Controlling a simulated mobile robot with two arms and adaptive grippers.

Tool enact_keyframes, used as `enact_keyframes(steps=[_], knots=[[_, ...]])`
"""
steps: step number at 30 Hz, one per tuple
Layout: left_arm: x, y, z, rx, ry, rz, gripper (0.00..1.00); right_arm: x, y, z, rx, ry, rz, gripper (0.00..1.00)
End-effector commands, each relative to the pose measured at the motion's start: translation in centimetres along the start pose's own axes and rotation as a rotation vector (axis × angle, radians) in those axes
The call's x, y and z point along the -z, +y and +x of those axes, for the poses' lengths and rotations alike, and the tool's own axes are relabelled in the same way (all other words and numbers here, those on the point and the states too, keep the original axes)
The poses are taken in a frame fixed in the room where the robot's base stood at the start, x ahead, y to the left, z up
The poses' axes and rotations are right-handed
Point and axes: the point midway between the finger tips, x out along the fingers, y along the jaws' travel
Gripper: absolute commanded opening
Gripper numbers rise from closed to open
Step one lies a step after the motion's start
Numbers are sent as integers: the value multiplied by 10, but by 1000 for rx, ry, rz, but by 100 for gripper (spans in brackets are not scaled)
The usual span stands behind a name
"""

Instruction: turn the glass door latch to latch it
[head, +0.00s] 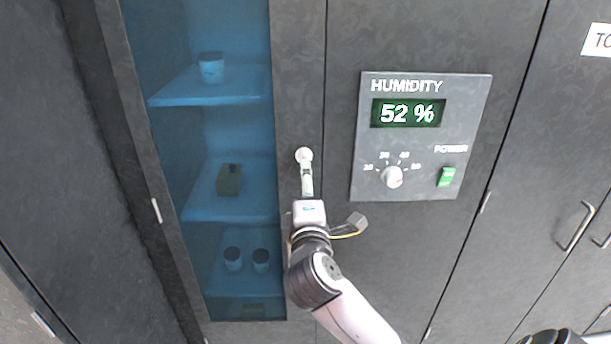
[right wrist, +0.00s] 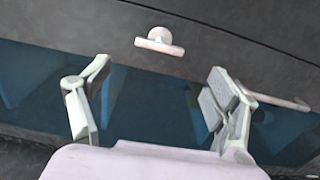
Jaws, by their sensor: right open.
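The white latch (head: 304,157) is on the dark door frame, right of the blue glass door (head: 225,140). My left gripper is not in view.
A humidity panel (head: 470,100) with a dial (head: 392,177) and a green power switch (head: 446,177) is to the right of the latch. Behind the glass, shelves (head: 215,88) hold small containers. A cabinet handle (head: 575,227) is at far right.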

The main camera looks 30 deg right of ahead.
Motion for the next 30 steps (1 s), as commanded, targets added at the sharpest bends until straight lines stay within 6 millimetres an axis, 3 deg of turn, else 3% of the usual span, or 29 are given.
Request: enact_keyframes(steps=[3,9,26,30], knots=[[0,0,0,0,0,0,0,0,-1,-22,2,2,1,82],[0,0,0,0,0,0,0,0,0,-40,1,0,0,82],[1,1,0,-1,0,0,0,0,0,-42,1,0,0,82],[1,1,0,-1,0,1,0,8,-19,-35,34,15,-7,82]])
